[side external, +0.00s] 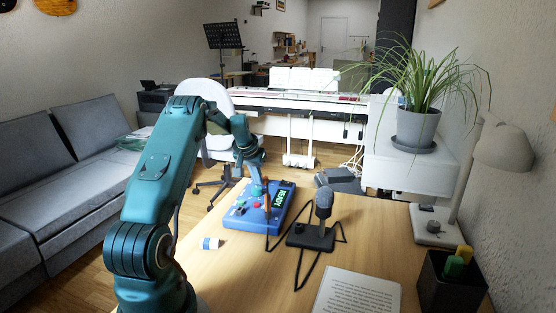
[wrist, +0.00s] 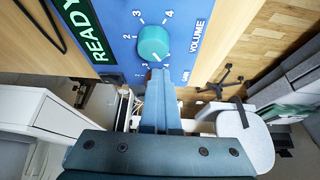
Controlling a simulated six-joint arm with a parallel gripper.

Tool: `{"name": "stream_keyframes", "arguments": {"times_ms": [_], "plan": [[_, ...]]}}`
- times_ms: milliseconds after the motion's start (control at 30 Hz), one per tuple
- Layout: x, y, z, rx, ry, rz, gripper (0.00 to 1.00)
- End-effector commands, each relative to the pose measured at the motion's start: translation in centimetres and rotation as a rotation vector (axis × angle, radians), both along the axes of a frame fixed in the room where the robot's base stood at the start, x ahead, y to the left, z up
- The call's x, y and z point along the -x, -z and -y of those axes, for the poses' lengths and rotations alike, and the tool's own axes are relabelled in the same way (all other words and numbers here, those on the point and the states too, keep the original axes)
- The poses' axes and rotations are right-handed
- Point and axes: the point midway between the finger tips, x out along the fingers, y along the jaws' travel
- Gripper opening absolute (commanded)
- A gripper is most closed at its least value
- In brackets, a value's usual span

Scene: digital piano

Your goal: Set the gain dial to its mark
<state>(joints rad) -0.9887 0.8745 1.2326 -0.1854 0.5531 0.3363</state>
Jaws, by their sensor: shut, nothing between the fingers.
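The dial is hard to make out there.
A green READY display (side external: 280,198) is on the box. A microphone (side external: 323,205) on a stand with a dark cable is right of it.

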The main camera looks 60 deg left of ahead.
Motion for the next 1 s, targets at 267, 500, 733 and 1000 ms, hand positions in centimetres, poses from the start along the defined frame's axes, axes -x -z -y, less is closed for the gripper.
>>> {"name": "stream_keyframes", "arguments": {"times_ms": [267, 500, 733, 1000], "plan": [[-0.4, -0.1, 0.3, -0.005, 0.001, 0.002, 0.0], [0.1, -0.1, 0.8, -0.002, 0.0, 0.002, 0.0], [0.1, -1.4, 0.8, -0.006, 0.002, 0.004, 0.0], [0.1, -4.5, 0.8, -0.006, 0.001, 0.004, 0.0]]}}
